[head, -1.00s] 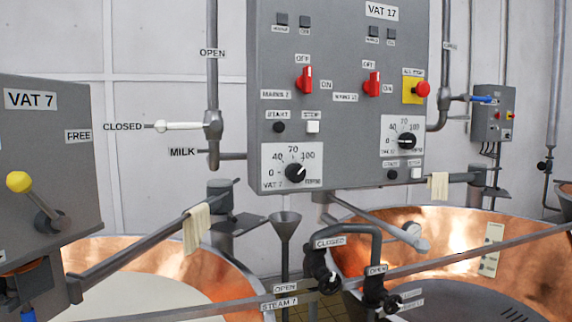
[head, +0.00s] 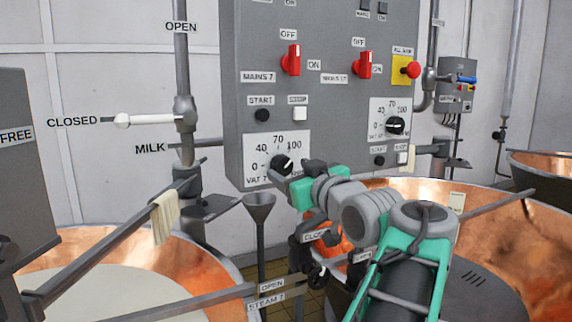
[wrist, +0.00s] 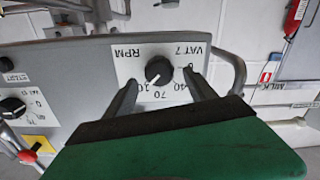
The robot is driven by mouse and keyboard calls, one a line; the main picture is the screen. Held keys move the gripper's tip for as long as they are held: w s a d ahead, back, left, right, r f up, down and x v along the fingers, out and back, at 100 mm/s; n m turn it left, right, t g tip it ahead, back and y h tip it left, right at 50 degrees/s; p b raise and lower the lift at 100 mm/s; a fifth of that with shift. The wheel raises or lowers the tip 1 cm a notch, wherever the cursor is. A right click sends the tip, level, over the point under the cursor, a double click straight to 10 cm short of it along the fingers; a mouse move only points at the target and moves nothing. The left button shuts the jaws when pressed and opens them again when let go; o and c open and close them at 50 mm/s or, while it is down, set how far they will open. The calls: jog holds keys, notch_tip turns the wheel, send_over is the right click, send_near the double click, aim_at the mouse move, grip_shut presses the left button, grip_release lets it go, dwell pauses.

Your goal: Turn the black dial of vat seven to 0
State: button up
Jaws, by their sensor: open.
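The black dial of vat seven (head: 282,164) sits on a white scale plate (head: 276,143) at the lower left of the grey control box. Its white mark points up and right, towards the 100 side. In the wrist view the dial (wrist: 158,71) appears upside down, with its mark towards the lower left, between 70 and 100. My gripper (head: 278,178) is at the plate's lower edge in the head view and partly covers it. In the wrist view my open gripper (wrist: 160,84) has one finger on each side of the dial, apart from it.
A second black dial (head: 395,126) is on the right of the box. Two red switches, one of them the left red switch (head: 291,60), and a red stop button (head: 411,69) sit above. A funnel (head: 259,207) and a copper vat (head: 205,262) are below.

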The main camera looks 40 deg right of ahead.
aim_at(282, 166)
jog(key=shift+x, duration=1.45)
jog(key=shift+c, duration=0.6)
jog(key=c, duration=1.3)
